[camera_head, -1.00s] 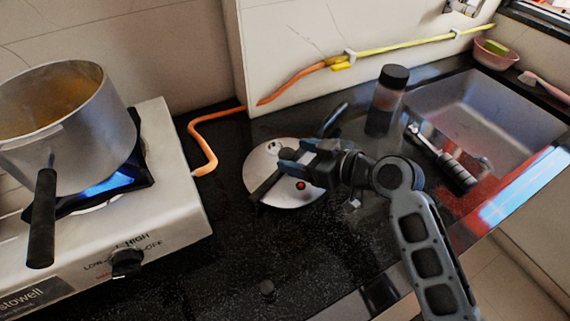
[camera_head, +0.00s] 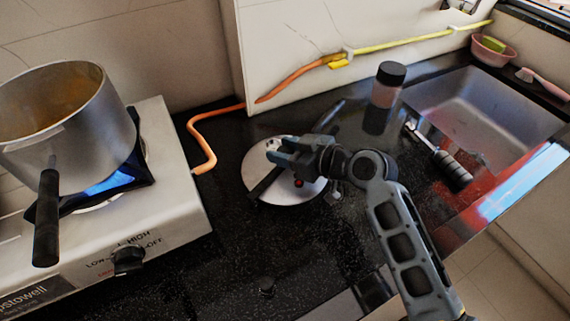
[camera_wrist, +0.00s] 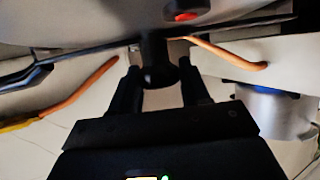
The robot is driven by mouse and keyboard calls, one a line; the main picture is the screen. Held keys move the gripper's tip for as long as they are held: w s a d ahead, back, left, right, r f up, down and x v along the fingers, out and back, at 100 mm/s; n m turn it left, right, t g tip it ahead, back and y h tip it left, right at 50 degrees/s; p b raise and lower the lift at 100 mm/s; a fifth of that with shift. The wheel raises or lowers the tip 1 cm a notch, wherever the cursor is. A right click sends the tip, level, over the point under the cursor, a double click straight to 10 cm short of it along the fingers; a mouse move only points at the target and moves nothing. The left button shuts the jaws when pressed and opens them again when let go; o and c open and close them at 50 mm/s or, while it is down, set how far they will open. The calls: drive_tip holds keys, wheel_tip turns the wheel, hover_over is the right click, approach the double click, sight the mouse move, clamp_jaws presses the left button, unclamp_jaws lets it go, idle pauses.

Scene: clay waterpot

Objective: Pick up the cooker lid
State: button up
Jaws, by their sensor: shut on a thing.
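The cooker lid (camera_head: 258,168) is a round silver disc with a dark bar handle and a small red part. It lies over the black counter, right of the stove, in the head view. My gripper (camera_head: 277,153) is above it and covers part of it. In the wrist view the lid's grey face (camera_wrist: 75,22) fills the top, with the red part near the top edge. There the fingers of my gripper (camera_wrist: 160,88) are shut on the lid's black knob (camera_wrist: 158,62). I cannot tell whether the lid touches the counter.
A stove (camera_head: 180,215) with a lit blue flame bears a metal pot (camera_head: 85,135) at the left. An orange hose (camera_head: 205,150) runs behind the lid. A dark-capped jar (camera_head: 388,85) and a sink (camera_head: 485,110) are at the right. The front counter is mostly clear, with a small dark knob.

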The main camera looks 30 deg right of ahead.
clamp_jaws()
idle(0.5)
